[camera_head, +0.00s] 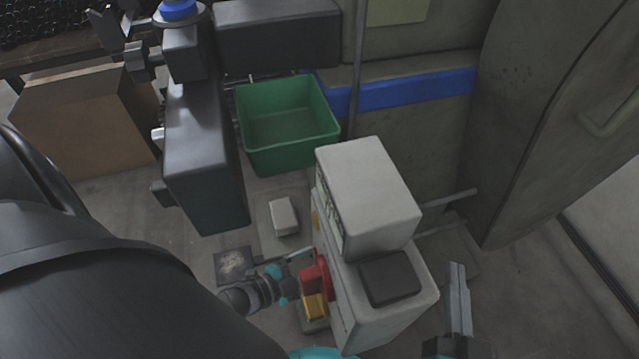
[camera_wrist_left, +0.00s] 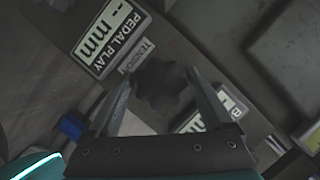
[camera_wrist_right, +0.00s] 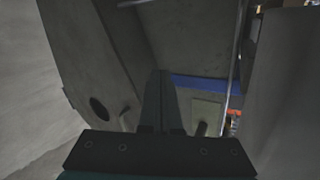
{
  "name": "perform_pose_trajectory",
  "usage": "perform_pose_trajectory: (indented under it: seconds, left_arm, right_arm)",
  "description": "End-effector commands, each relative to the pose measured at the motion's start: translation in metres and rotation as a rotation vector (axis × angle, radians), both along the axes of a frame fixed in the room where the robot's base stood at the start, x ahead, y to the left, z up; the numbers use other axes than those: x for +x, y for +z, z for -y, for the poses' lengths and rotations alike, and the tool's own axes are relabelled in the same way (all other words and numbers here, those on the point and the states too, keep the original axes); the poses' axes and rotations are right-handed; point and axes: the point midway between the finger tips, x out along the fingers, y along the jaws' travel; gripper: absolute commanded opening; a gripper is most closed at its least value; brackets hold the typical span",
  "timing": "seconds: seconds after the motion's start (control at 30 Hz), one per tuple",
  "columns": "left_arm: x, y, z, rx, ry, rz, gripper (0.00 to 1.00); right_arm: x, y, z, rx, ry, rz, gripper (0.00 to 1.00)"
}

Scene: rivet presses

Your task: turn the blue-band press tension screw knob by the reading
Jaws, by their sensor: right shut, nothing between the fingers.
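In the left wrist view, a dark lobed knob (camera_wrist_left: 160,85) sits beside a small label (camera_wrist_left: 137,56) that reads TENSION. My left gripper (camera_wrist_left: 162,80) is open, with one finger on each side of this knob; I cannot tell if either finger touches it. A white plate (camera_wrist_left: 108,36) reads PEDAL PLAY with dashes and mm. A second plate (camera_wrist_left: 212,112) is partly hidden by a finger. In the head view the knob is not identifiable. My right gripper (camera_head: 459,300) is shut and empty, right of a pale machine (camera_head: 367,190); it also shows in the right wrist view (camera_wrist_right: 160,100).
A dark upright machine (camera_head: 205,145) with a blue ring (camera_head: 178,9) above stands at left. A green bin (camera_head: 290,150) is behind the pale machine. A blue stripe (camera_head: 420,93) crosses the grey structure at the back. A cardboard box (camera_head: 75,120) stands far left.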

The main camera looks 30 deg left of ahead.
Motion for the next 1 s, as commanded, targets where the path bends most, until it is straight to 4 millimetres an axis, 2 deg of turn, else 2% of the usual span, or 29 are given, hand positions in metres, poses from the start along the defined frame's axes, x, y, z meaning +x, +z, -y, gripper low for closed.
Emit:
perform_pose_trajectory:
  seconds: [0.1,0.57,0.77,1.0]
  left_arm:
    - [0.0,0.0,0.0,0.0,-0.001,0.001,0.95]
    - [0.0,0.001,0.0,-0.001,-0.001,0.001,0.95]
    - [-0.011,0.004,-0.004,-0.001,-0.001,-0.002,0.95]
    - [-0.033,0.012,-0.015,0.001,-0.001,-0.002,0.95]
  right_arm:
    - [0.0,0.0,0.0,0.001,0.0,-0.001,0.0]
    - [-0.001,0.0,0.0,-0.002,0.001,-0.005,0.0]
    - [0.004,-0.004,0.003,-0.044,0.004,-0.066,0.0]
    - [0.01,-0.013,0.011,-0.122,0.009,-0.184,0.0]
